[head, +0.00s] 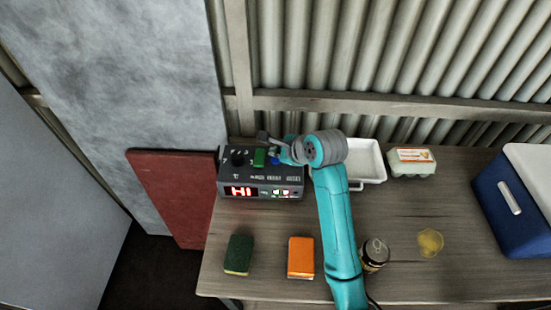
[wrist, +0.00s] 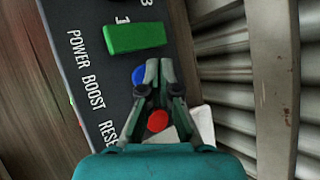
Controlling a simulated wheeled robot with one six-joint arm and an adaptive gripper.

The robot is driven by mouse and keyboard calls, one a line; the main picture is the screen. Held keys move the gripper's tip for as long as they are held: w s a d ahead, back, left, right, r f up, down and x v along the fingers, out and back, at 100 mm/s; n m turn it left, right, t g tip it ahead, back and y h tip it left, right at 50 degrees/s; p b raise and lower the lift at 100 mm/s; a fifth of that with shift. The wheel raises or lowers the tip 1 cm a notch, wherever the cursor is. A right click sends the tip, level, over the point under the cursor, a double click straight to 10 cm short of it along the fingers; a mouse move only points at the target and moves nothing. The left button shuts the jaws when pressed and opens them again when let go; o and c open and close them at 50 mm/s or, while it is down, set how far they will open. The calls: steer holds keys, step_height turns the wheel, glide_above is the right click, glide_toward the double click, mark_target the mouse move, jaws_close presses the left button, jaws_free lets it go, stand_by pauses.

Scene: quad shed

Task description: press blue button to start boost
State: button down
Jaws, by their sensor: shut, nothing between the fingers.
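A dark control box (head: 228,180) stands on the bench at the back left, with a lit red display reading "HI". In the wrist view its panel (wrist: 85,55) carries the labels POWER, BOOST and RESE, the last cut off. The blue button (wrist: 138,75) lines up with BOOST, between a green rocker (wrist: 135,37) and a red button (wrist: 158,121). My gripper (wrist: 158,66) is shut and empty, its tips over the panel just beside the blue button and partly covering it. I cannot tell whether they touch it. In the head view, the blue button (head: 275,161) shows beside my gripper.
A white tray (head: 368,163), an egg carton (head: 412,162), a can (head: 374,254), a yellowish round item (head: 430,242) and a blue cooler (head: 512,210) are to the right. A corrugated wall is behind.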

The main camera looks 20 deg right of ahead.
steer(key=shift+f, duration=0.15)
steer(key=shift+f, duration=0.25)
steer(key=shift+f, duration=0.45)
stand_by(1.0)
stand_by(0.3)
steer(key=shift+r, duration=0.9)
steer(key=shift+r, duration=2.5)
steer(key=shift+s, duration=0.1)
